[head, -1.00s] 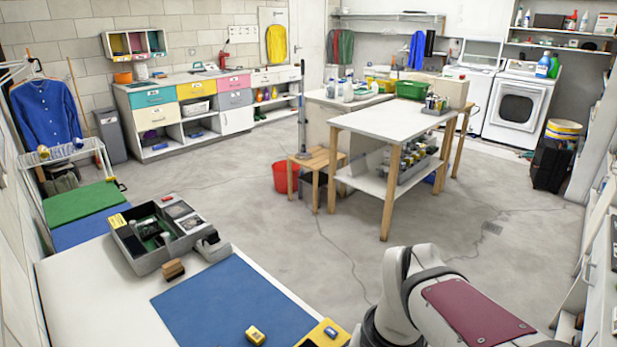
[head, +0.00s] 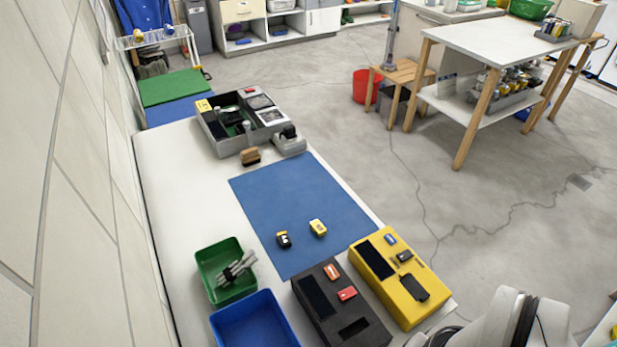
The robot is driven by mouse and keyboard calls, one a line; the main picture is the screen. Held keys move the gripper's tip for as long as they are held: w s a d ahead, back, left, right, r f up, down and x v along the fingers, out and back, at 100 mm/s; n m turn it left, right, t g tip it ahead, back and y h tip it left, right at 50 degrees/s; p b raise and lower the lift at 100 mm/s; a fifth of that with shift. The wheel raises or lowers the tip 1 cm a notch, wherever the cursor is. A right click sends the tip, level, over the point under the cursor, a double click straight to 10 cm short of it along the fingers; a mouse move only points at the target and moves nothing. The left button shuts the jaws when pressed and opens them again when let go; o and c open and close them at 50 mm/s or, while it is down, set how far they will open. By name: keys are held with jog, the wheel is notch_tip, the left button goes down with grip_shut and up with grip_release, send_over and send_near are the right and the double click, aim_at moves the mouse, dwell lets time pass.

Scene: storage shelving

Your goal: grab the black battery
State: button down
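A small black block (head: 284,240) with a yellow-and-white marking lies on the blue mat (head: 300,195) on the white bench. It looks like the black battery, though its label is too small to read. A similar yellow block (head: 318,228) lies just to its right on the same mat. A small dark block (head: 404,256) also sits on the yellow box (head: 425,295). Part of my arm shows at the bottom right, but my gripper is out of view.
A black box (head: 345,325) with red and orange blocks stands beside the yellow box. A green bin (head: 207,262) with silvery items and a blue bin (head: 222,318) stand left. A grey organiser tray (head: 232,149) and brown brush (head: 250,156) are farther back. The mat's middle is clear.

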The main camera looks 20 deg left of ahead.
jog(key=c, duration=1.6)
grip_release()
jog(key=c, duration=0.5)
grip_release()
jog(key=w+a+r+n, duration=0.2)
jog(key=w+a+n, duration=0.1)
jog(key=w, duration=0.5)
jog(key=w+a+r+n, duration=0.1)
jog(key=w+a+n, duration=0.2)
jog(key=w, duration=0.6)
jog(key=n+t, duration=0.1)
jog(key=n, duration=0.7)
send_over(284, 237)
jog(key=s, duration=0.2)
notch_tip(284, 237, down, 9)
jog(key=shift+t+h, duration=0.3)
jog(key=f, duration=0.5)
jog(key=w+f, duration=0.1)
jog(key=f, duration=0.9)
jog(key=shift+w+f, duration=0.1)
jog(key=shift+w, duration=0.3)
